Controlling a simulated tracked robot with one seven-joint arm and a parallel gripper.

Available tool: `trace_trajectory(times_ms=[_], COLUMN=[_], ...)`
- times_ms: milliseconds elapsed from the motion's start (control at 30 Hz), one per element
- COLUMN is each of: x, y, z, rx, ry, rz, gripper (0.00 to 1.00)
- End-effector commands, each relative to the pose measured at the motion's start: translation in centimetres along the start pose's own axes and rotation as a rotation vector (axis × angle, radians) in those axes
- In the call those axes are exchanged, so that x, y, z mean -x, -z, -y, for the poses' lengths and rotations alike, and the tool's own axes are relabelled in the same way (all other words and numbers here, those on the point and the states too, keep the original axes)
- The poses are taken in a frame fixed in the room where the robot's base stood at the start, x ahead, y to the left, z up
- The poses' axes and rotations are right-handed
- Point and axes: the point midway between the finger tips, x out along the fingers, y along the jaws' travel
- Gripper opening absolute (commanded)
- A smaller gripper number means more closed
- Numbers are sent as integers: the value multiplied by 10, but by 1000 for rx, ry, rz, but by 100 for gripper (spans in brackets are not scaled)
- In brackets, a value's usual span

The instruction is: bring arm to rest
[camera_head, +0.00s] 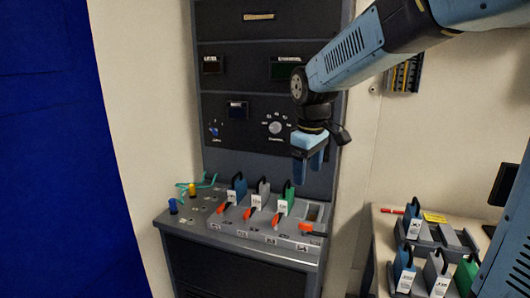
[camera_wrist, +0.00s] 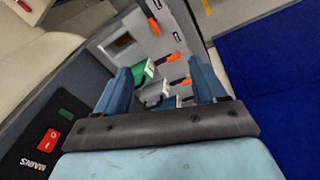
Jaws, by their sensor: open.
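My gripper (camera_head: 312,162) hangs from my blue arm, fingers pointing down, above the right part of the module dock (camera_head: 250,232) on the cabinet's shelf. The wrist view shows its two blue fingers (camera_wrist: 163,90) spread apart with nothing held between them. In the dock stand a blue module (camera_head: 238,187), a grey module (camera_head: 263,192) and a green module (camera_head: 287,197). The rightmost slot (camera_head: 314,213) looks empty. Orange levers (camera_head: 254,214) sit in front of the slots. The gripper looks clear of the modules.
The tall dark instrument rack (camera_head: 262,80) with dials stands behind the dock. A side table (camera_head: 382,230) at right carries several more modules (camera_head: 404,268), a tray and a red pen. A blue curtain (camera_head: 62,150) hangs at left. A red MAINS switch (camera_wrist: 48,140) shows in the wrist view.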

Motion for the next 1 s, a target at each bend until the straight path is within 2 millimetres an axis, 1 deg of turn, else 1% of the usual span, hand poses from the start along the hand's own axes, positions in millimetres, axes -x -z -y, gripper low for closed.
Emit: trace_trajectory(times_ms=[33,300,533,700,833,900,1000], x=[8,35,46,48,46,44,44], y=[-15,-86,-145,-183,-204,-211,-217], z=[1,10,25,39,48,51,54], rx=[-46,-308,-531,-685,-774,-807,-834], ry=[-18,-85,-120,-132,-133,-132,-131], rz=[-13,-95,-183,-252,-296,-312,-326], gripper=[70,70,70,70,70,70,70])
